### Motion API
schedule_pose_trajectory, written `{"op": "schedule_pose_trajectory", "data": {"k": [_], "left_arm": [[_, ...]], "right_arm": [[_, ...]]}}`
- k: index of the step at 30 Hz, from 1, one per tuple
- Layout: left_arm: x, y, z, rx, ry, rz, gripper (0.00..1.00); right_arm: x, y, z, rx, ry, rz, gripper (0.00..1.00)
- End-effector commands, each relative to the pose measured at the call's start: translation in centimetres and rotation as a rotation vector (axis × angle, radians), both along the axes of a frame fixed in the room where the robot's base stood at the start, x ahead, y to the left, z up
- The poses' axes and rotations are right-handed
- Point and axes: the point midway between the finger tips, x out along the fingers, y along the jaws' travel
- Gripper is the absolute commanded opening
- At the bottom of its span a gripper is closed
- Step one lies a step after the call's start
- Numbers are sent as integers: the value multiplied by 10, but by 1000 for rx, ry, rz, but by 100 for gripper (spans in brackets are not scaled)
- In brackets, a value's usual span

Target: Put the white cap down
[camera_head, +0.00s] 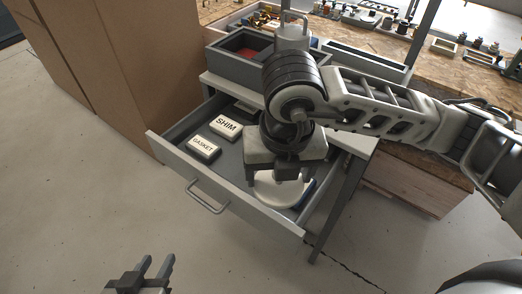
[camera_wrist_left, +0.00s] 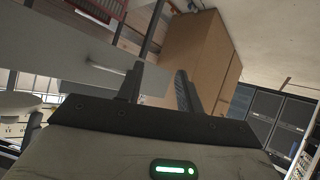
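The white cap (camera_head: 272,192) is a round white disc at the right end of the open drawer (camera_head: 232,197), low inside it. My right gripper (camera_head: 280,177) is directly above the cap and hides part of it. Whether its fingers grip the cap or only stand over it cannot be made out. My left gripper (camera_head: 155,268) is at the bottom left of the head view, over the floor and away from the drawer. Its two fingers stand apart with nothing between them, as the left wrist view (camera_wrist_left: 160,88) also shows.
In the drawer lie white blocks marked SHIM (camera_head: 226,126) and GASKET (camera_head: 203,148). A blue item (camera_head: 304,193) lies right of the cap. A grey bin (camera_head: 238,68) stands on the bench above. Cardboard boxes (camera_head: 122,75) stand left of the drawer. The floor in front is clear.

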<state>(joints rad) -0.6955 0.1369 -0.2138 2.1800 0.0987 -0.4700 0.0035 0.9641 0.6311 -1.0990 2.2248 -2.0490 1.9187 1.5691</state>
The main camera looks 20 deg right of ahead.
Motion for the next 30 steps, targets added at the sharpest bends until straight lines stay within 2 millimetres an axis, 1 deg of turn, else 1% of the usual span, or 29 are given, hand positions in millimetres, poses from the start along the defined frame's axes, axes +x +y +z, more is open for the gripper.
{"op": "schedule_pose_trajectory", "data": {"k": [1,3,6,9,11,13,17,20,24,30], "left_arm": [[-1,0,-3,-3,0,1,36],[-1,-1,-3,-8,-2,2,36],[0,-1,-1,-16,-7,3,36],[0,-1,-1,-19,-8,4,36],[0,-1,-2,-19,-8,4,36],[0,-1,-4,-19,-9,4,36],[1,-1,-10,-18,-14,4,36],[2,-1,-13,-17,-23,3,36],[4,-2,-12,-16,-42,3,36],[3,-2,-11,-16,-45,0,36]], "right_arm": [[-1,3,-3,1,-1,-106,53],[-4,5,-5,0,-1,-254,53],[-6,8,-7,0,-1,-422,53],[-8,10,-7,0,0,-532,53],[-7,10,-9,1,1,-570,53],[-2,10,-12,1,1,-596,53],[21,4,-25,1,4,-609,53],[45,-1,-37,2,5,-607,53],[79,-9,-51,0,5,-606,53],[109,-16,-86,-2,3,-602,53]]}}
